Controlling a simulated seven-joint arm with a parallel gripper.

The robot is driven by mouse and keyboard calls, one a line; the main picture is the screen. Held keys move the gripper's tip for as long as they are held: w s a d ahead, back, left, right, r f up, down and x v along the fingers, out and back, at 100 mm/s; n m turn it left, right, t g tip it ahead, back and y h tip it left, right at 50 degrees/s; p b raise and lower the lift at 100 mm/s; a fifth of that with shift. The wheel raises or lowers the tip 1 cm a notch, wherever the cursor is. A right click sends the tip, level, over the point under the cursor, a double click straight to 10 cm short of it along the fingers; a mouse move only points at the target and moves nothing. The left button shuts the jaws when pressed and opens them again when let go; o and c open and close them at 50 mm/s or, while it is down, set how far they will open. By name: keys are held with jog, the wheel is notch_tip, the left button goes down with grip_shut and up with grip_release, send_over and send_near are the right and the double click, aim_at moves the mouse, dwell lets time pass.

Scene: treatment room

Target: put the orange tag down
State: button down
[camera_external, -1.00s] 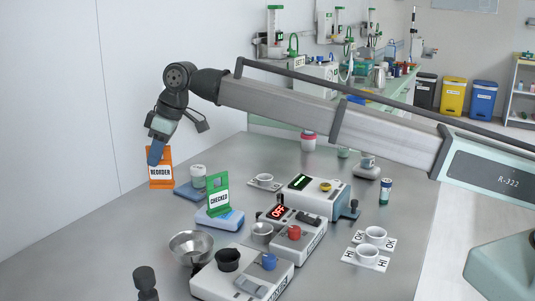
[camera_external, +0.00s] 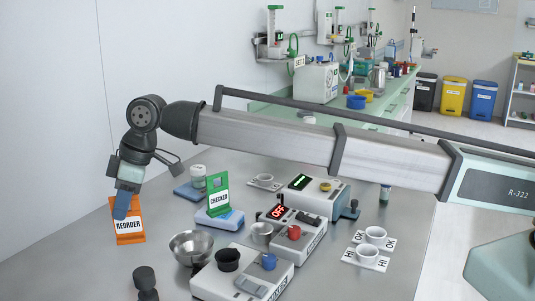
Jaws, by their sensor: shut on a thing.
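The orange tag (camera_external: 129,233), marked REORDER, is at the left of the table, in front of the white wall. My gripper (camera_external: 121,213) is above and at its upper part, shut on it, with the blue fingers pointing down. The tag is upright and slightly tilted. Its lower edge appears low over or at the table's left part; I cannot tell whether it touches.
A green CHECKED tag (camera_external: 218,194) stands on a blue-and-white base (camera_external: 219,218) to the right. A metal bowl (camera_external: 191,247) and a dark knobbed object (camera_external: 146,281) are nearby. Devices with an OFF display (camera_external: 278,211) fill the middle. Bare table (camera_external: 75,245) lies at the left.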

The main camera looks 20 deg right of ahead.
aim_at(125, 237)
jog(key=shift+f, duration=3.1)
jog(key=shift+f, duration=0.1)
jog(key=c, duration=1.2)
grip_release()
jog(key=shift+o, duration=0.2)
jog(key=v, duration=1.2)
jog(key=shift+w, duration=0.1)
